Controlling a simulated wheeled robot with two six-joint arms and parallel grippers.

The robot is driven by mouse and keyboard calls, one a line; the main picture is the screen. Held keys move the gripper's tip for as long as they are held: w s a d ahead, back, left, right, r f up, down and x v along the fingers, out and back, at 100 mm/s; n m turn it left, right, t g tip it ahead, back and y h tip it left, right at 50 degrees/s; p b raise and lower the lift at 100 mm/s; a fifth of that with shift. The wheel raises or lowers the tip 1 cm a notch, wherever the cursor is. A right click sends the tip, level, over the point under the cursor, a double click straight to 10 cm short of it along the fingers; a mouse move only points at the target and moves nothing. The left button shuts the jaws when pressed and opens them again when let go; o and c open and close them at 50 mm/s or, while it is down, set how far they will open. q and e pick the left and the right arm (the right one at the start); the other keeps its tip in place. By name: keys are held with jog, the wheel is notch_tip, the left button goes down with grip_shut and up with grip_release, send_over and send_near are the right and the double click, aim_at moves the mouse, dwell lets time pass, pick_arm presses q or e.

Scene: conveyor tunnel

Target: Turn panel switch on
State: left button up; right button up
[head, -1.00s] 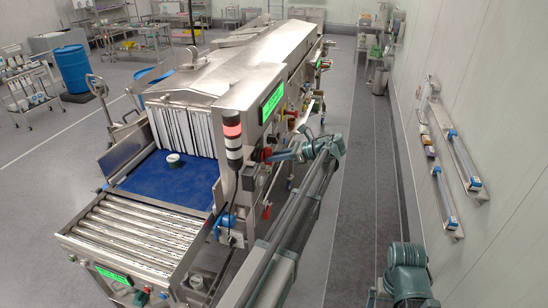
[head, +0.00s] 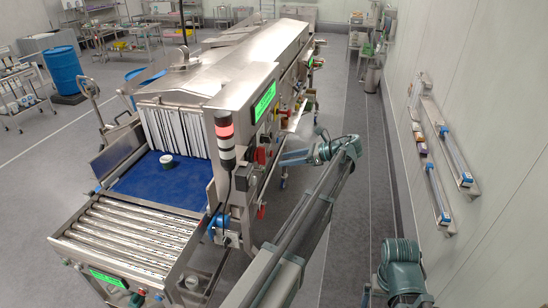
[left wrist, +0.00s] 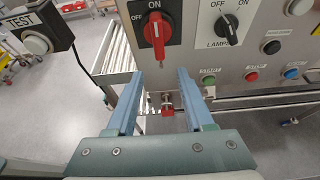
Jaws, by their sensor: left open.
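The machine's control panel shows close up in the left wrist view. I cannot tell which one is called the panel switch. My left gripper (left wrist: 158,75) is open and empty, its fingertips just below the red switch in the picture, with no contact visible. In the head view my left gripper (head: 288,158) is right of the panel.
A TEST button box (left wrist: 38,38) hangs at the left. A small red-ended fitting (left wrist: 167,105) shows between my fingers. Several push buttons (left wrist: 251,76) line the lower panel. The roller conveyor (head: 130,235) and signal tower (head: 226,140) stand left; the right aisle floor is open.

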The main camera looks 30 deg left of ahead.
pick_arm(q)
jog(key=shift+w+d, duration=0.2)
jog(key=shift+d, duration=0.65)
jog(key=shift+w+d, duration=0.25)
jog(key=shift+d, duration=0.65)
jog(key=shift+w+d, duration=0.2)
jog(key=shift+d, duration=0.65)
